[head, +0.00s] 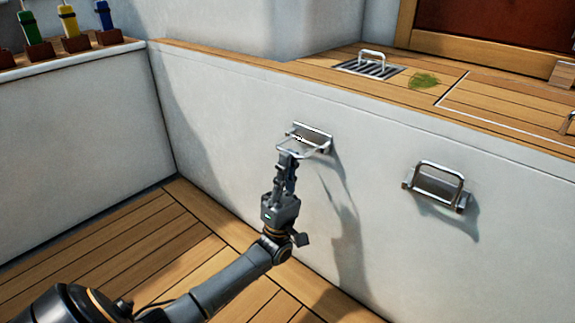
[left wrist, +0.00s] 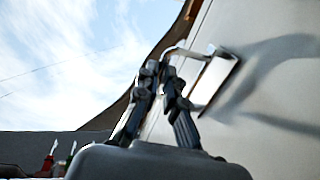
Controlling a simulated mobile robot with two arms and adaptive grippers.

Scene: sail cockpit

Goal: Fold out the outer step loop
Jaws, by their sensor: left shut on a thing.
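Two metal step loops are mounted on the white cockpit wall. My left gripper (head: 287,158) is shut on the front bar of the left-hand step loop (head: 318,148), which stands out from its wall bracket (head: 313,132), roughly level. In the left wrist view the fingers (left wrist: 162,72) close on the loop (left wrist: 178,50) beside its bracket plate (left wrist: 216,74). The right-hand step loop (head: 440,168) stands upright close to the wall. I cannot tell from the pictures which loop counts as outer. My right gripper is not in view.
The wooden seat top (head: 460,95) above the wall carries a drain grate (head: 368,69) with a handle and a green patch (head: 424,80). Coloured levers (head: 70,22) stand on the left ledge. The plank floor (head: 110,250) below is clear.

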